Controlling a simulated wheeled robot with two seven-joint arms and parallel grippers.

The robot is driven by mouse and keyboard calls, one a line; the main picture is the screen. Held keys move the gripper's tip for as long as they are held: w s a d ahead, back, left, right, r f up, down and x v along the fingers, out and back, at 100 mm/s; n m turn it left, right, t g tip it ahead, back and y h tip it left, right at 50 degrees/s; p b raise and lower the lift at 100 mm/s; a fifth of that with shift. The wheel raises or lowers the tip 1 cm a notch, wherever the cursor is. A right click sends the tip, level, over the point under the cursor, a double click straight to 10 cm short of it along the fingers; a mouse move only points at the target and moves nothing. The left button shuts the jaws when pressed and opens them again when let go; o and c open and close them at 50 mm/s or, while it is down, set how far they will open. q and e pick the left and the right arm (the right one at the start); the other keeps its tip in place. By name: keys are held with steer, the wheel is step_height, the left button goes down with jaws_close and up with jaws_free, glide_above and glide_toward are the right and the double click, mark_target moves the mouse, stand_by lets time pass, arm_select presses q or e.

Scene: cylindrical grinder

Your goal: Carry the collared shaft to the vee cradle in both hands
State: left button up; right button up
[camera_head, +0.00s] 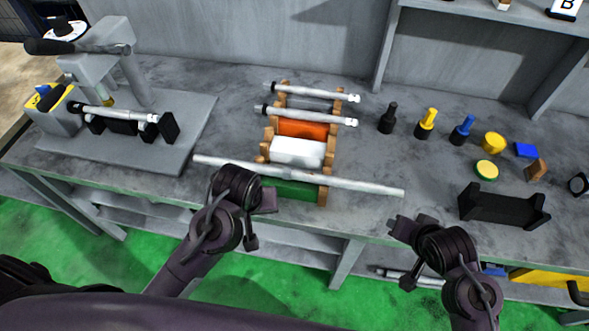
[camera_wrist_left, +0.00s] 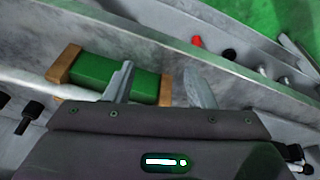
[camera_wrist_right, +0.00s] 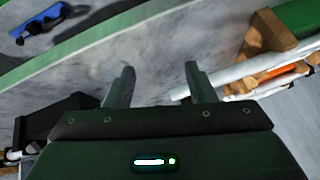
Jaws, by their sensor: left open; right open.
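A long pale shaft (camera_head: 345,184) lies across the front green rack block (camera_head: 288,192), overhanging both sides; I take it as the collared shaft, though its collar is not clear. An empty black cradle (camera_head: 505,208) with raised ends stands at the right front and looks like the vee cradle. My left gripper (camera_head: 262,220) is open and empty, in front of the shaft's left part. The shaft shows behind its fingers in the left wrist view (camera_wrist_left: 75,91). My right gripper (camera_head: 408,243) is open and empty, near the shaft's right end, which shows in the right wrist view (camera_wrist_right: 225,76).
Shorter shafts (camera_head: 310,91) lie on the rack behind. A grinder-like machine (camera_head: 105,60) at left holds another shaft (camera_head: 115,111) on black supports. Black, yellow and blue pegs (camera_head: 426,124) and small blocks (camera_head: 525,150) stand at right. Shelves hang below the bench edge.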

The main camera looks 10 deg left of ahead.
arm_select(q)
step_height(320, 180, up, 2)
steer(key=w+n, duration=0.3)
arm_select(e)
steer(key=w+a+m+y, duration=0.2)
steer(key=m, duration=0.1)
steer(key=w+a+r+m+y, duration=0.1)
steer(key=w+m+y, duration=0.1)
steer(key=w+a+m+t+y, duration=0.1)
steer(key=w+a+m+y, duration=0.1)
steer(key=w+m, duration=0.1)
steer(key=shift+a+r+m, duration=0.2)
steer(key=shift+a+m, duration=0.1)
steer(key=shift+a, duration=0.05)
arm_select(q)
steer(key=n+y, duration=0.4)
steer(key=n, duration=0.8)
glide_toward(236, 163)
steer(key=shift+w+a+f, duration=0.1)
steer(key=shift+w+f, duration=0.25)
steer(key=shift+f, duration=0.45)
arm_select(e)
steer(key=m+y, duration=0.1)
steer(key=a+m+y, duration=0.1)
steer(key=shift+s+a+r+m+g+y, duration=0.2)
steer(key=shift+r+m+g+y, duration=0.1)
steer(key=shift+m, duration=0.1)
